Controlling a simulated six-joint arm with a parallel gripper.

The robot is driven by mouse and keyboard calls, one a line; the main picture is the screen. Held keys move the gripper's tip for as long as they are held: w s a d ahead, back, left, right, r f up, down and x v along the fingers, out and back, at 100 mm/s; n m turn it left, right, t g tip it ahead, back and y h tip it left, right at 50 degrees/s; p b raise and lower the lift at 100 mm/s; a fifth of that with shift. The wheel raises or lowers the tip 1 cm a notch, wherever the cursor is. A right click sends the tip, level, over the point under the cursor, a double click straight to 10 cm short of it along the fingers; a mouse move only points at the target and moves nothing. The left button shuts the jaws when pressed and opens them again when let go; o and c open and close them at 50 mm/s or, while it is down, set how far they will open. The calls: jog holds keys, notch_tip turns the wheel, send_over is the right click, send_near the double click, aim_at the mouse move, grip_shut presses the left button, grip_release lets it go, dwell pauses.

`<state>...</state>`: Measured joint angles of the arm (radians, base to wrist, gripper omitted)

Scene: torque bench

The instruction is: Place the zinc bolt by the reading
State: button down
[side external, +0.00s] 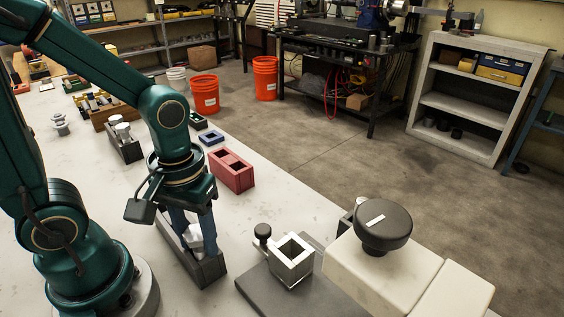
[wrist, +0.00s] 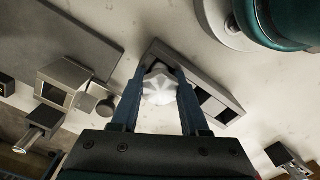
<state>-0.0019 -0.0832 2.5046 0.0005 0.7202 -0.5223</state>
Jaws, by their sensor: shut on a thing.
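The zinc bolt, a pale silvery piece with a faceted head (side external: 195,238), is between the fingers of my gripper (side external: 193,240). In the wrist view the bolt (wrist: 160,86) sits between both fingertips (wrist: 160,80). My gripper is shut on it and points down over a long dark grey tray (side external: 209,272) with compartments. Whether the bolt's lower end is inside a compartment is hidden. No reading is legible in either view.
A square metal socket (side external: 291,260) with a black knob stands on a dark plate (side external: 258,291), right of the tray. A cream block (side external: 400,270) with a black dial-like knob (side external: 382,226) is further right. A red two-compartment box (side external: 232,172) and blue box (side external: 212,138) stand behind.

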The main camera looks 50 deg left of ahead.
jog(key=shift+r, duration=0.1)
dwell(0.4)
jog(key=shift+r, duration=4.15)
